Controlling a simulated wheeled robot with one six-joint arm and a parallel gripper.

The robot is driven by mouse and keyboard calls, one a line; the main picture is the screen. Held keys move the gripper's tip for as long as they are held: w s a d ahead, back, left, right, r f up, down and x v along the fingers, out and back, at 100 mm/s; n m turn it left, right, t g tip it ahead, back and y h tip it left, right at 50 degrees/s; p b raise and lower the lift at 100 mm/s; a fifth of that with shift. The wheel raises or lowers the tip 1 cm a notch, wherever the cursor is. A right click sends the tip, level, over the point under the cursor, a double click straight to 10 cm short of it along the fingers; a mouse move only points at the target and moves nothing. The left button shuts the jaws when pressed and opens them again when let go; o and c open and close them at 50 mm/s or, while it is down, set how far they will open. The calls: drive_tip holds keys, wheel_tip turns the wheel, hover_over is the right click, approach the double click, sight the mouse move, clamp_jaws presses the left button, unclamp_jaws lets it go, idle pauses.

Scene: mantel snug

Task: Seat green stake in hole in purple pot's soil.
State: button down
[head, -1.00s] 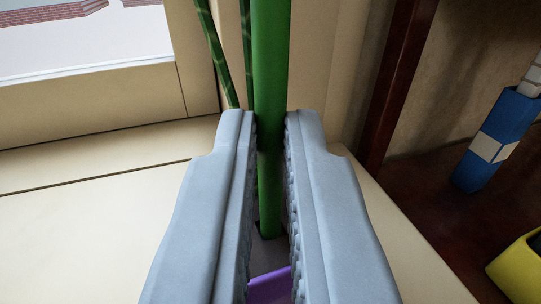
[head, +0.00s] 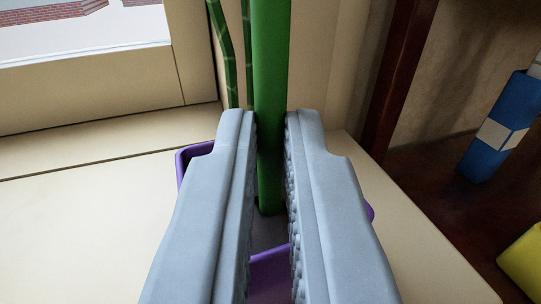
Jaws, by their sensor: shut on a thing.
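My gripper (head: 271,135) is shut on the green stake (head: 270,60), which stands roughly upright between its two grey jaws. The stake's lower end shows between the jaws, at or just above the grey soil (head: 266,232) in the purple pot (head: 270,275). I cannot tell whether its tip touches the soil or is in the hole. The pot's rim also shows to the left of the jaws and a little to the right. The jaws hide most of the pot, and the hole cannot be made out clearly.
Thin green banded stems (head: 231,60) rise behind the stake on the left. A window frame (head: 90,95) is at upper left. A pale ledge (head: 80,225) is clear at left. A blue object with a pale band (head: 498,125) and a yellow object (head: 525,265) are at right.

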drive_tip(key=shift+f, duration=0.5)
drive_tip(key=c, duration=1.5)
unclamp_jaws()
drive_tip(key=shift+o, duration=0.2)
drive_tip(key=s, duration=1.7)
drive_tip(key=shift+s+d, duration=0.15)
drive_tip(key=shift+s, duration=0.1)
drive_tip(key=shift+r, duration=0.15)
